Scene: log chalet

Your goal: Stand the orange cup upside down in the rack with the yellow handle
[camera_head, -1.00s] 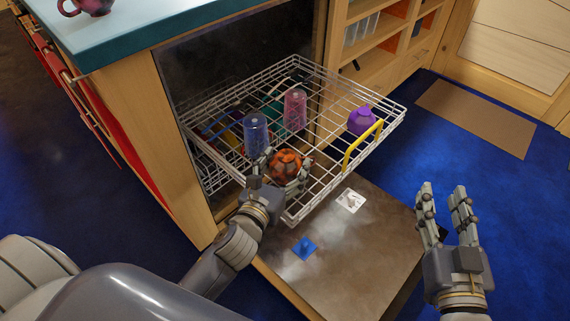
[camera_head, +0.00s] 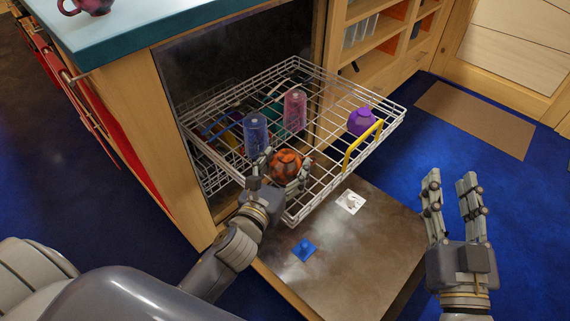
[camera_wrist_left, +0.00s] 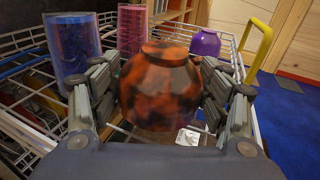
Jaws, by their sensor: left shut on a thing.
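The orange cup (camera_head: 286,164) has dark mottling and is upside down, its base facing up, at the near side of the rack. The white wire rack (camera_head: 340,84) is pulled out and has a yellow handle (camera_head: 362,146) on its right front. My left gripper (camera_head: 279,178) is shut on the cup. In the left wrist view the cup (camera_wrist_left: 160,90) sits between the fingers (camera_wrist_left: 160,100). Its rim is hidden, so I cannot tell whether it touches the wires. My right gripper (camera_head: 454,208) is open and empty, right of the rack.
A blue glass (camera_head: 256,134), a pink glass (camera_head: 294,110) and a purple cup (camera_head: 361,122) stand in the rack. The lowered door (camera_head: 350,250) lies below, with a blue piece (camera_head: 304,249) on it. A dark red mug (camera_head: 92,6) stands on the counter.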

